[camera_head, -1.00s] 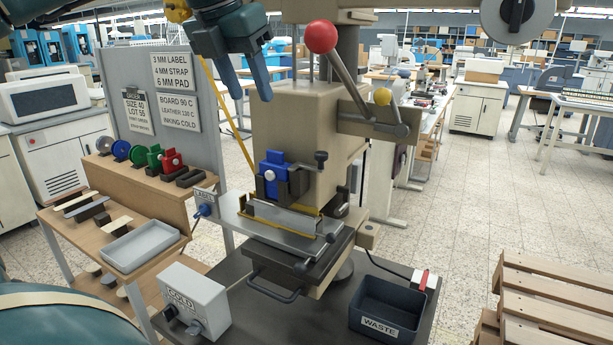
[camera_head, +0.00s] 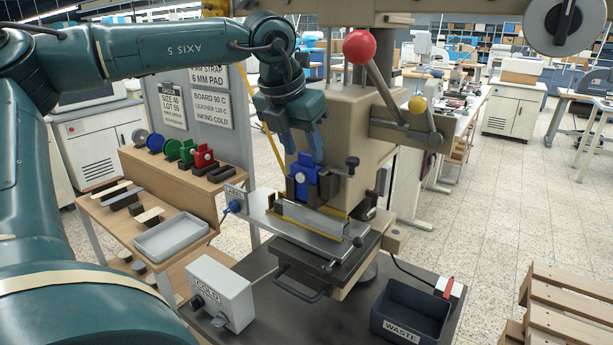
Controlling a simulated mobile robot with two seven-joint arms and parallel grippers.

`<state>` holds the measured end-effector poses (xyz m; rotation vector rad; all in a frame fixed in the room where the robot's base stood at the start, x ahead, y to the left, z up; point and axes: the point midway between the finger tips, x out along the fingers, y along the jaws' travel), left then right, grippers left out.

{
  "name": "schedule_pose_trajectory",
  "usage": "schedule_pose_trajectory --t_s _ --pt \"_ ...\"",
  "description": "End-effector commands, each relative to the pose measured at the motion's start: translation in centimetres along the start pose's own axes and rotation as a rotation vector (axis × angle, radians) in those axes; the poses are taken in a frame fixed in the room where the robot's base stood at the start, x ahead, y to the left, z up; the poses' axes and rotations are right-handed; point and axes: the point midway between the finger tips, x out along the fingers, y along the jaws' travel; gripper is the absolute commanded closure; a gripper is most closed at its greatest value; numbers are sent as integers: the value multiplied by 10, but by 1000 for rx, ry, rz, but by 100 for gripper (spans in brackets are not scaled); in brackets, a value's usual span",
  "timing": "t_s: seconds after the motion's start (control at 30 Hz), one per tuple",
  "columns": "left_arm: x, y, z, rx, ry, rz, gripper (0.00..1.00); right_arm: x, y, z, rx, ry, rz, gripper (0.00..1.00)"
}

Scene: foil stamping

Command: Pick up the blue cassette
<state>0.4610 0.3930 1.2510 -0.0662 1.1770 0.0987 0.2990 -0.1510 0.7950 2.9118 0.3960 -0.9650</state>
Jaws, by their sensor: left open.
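The blue cassette (camera_head: 303,178), with a pale round knob on its face, sits in a dark holder on the front of the beige press (camera_head: 350,130). My left gripper (camera_head: 301,154) points down at the cassette from above, its two blue-grey fingers apart. The fingertips are at the height of the cassette's top, and the right one overlaps its upper edge in the picture. I cannot tell whether they touch it. Nothing is held between the fingers. My right gripper is not in view.
A metal plate (camera_head: 275,222) lies below the cassette. A red-knobbed lever (camera_head: 360,47) rises at right. A grey COLD box (camera_head: 220,292) and a dark WASTE bin (camera_head: 409,312) stand on the bench. A wooden rack (camera_head: 185,182) at left holds red, green and dark pieces.

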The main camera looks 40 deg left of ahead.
Motion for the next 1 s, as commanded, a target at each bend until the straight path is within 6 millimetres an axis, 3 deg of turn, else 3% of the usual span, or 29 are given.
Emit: schedule_pose_trajectory --t_s 0.1,0.33,0.87,1.0 --pt "9 0 0 -1 1 -1 56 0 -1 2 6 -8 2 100" --pt "11 0 0 0 -1 0 56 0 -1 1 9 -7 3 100" --pt "10 0 0 0 -1 0 100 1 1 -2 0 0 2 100" --pt "10 0 0 0 -2 0 100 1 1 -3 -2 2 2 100"
